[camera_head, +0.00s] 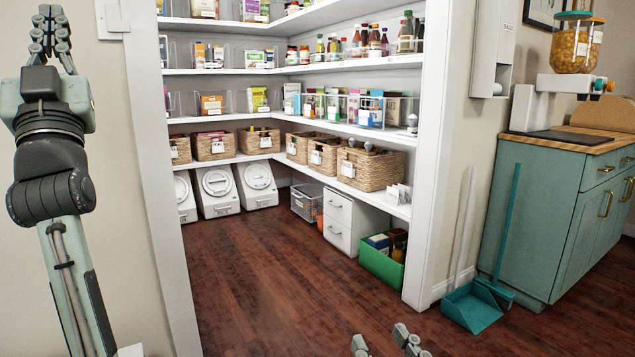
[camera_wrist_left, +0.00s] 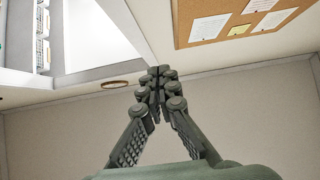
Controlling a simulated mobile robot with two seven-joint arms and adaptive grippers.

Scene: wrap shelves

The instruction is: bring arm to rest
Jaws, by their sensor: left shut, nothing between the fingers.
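My left gripper (camera_head: 49,18) is raised upright at the far left of the head view, in front of the pale wall. Its fingers are closed together and hold nothing. In the left wrist view the fingertips (camera_wrist_left: 157,76) meet. Only the fingertips of my right gripper (camera_head: 386,345) show at the bottom edge of the head view, over the wooden floor. They stand apart with nothing visible between them. The rest of that arm is out of view.
The pantry shelves (camera_head: 340,61) hold baskets, bottles and boxes beyond a white doorway. A green crate (camera_head: 379,268) stands on the floor. A teal dustpan (camera_head: 471,308) and cabinet (camera_head: 545,222) are at right. A cork board (camera_wrist_left: 228,25) shows in the wrist view.

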